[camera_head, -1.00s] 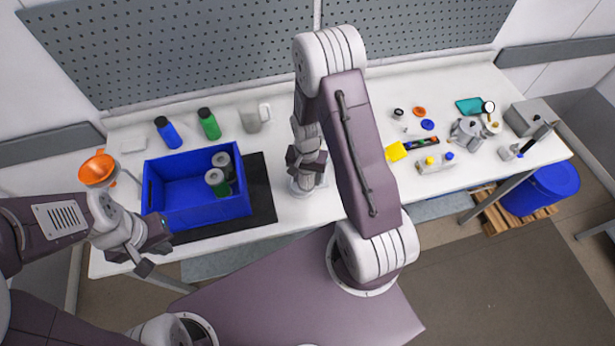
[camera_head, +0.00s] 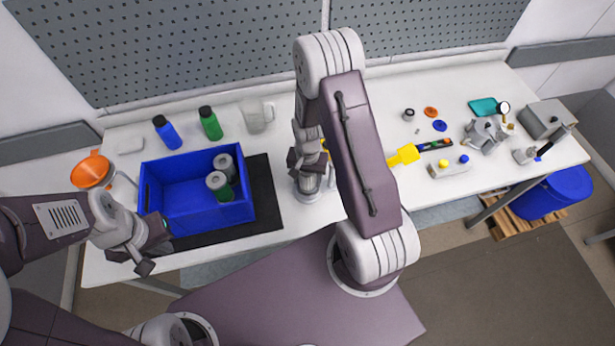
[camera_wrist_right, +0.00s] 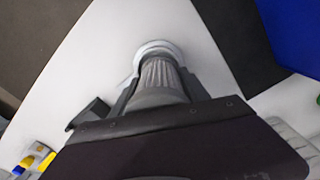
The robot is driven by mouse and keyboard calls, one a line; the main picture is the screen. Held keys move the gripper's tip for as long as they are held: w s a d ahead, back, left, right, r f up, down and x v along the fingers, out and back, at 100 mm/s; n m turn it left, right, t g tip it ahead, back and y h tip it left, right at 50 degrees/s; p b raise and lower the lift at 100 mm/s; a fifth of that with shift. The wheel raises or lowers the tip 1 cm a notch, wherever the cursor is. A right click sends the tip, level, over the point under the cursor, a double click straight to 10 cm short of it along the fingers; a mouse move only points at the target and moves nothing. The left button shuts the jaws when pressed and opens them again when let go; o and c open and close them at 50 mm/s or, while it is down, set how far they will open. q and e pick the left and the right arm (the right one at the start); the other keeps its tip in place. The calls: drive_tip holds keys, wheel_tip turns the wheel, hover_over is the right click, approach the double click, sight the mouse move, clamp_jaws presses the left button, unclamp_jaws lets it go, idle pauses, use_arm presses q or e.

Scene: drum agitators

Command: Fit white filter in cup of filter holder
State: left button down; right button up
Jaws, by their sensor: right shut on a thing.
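My right gripper (camera_head: 308,168) hangs over the middle of the table. It is shut on a grey-white pleated filter (camera_wrist_right: 158,75), which stands upright between its fingers; the filter also shows below the jaws in the head view (camera_head: 309,184). The filter's lower end is at a pale round holder (camera_wrist_right: 150,47) on the white table, whose rim shows in the head view (camera_head: 308,198). Whether the filter is seated in the cup cannot be told. My left gripper (camera_head: 146,254) is at the table's front left, away from the filter; its jaw opening is unclear.
A blue crate (camera_head: 205,216) with two canisters stands on a black mat (camera_head: 265,200) to the left. A green bottle (camera_head: 210,123) and a blue bottle (camera_head: 166,132) stand behind. A yellow-ended tool (camera_head: 403,156) and small parts lie right. My right forearm hides some table.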

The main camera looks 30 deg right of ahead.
drive_tip(key=shift+s, duration=0.35)
drive_tip(key=shift+w+f, duration=0.15)
drive_tip(key=shift+w, duration=0.2)
use_arm(q)
drive_tip(key=shift+s+f, duration=0.2)
drive_tip(key=shift+s, duration=0.05)
use_arm(e)
drive_tip(key=shift+s+f, duration=0.15)
drive_tip(key=shift+s, duration=0.1)
use_arm(q)
drive_tip(key=shift+w+f, duration=0.15)
use_arm(e)
drive_tip(key=shift+w+f, duration=0.1)
drive_tip(key=shift+w, duration=0.05)
drive_tip(key=shift+f+b, duration=0.45)
drive_tip(key=shift+b, duration=0.1)
use_arm(q)
drive_tip(key=shift+f, duration=0.3)
drive_tip(key=shift+s, duration=0.2)
use_arm(e)
drive_tip(key=shift+s, duration=0.2)
